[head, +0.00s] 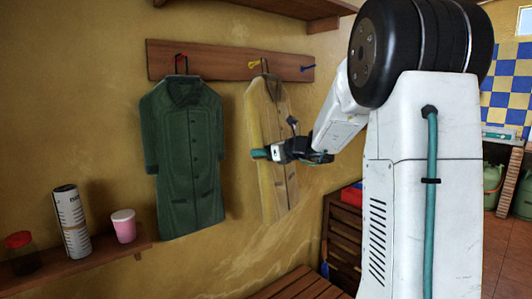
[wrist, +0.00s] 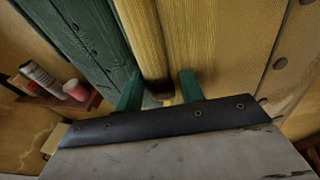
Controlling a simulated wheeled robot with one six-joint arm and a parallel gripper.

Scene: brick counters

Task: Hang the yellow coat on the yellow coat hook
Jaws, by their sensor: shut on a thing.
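The yellow coat (head: 268,185) hangs upright in front of the wall, right of the green coat. The yellow coat hook (head: 254,64) is on the wooden rack board. The coat's dark hanger top is beside this hook in the head view; I cannot tell whether it rests on it. My gripper (head: 261,153) is at the coat's upper body. In the wrist view its green fingers (wrist: 160,88) stand either side of a ridge of the yellow coat (wrist: 146,40), shut on it.
The green coat (head: 185,155) hangs at the red hook (head: 180,57), close on the left. A blue hook (head: 307,68) is free on the right. A low shelf (head: 75,267) holds a jar, a patterned cylinder and a pink cup (head: 123,225). Another shelf is above the rack.

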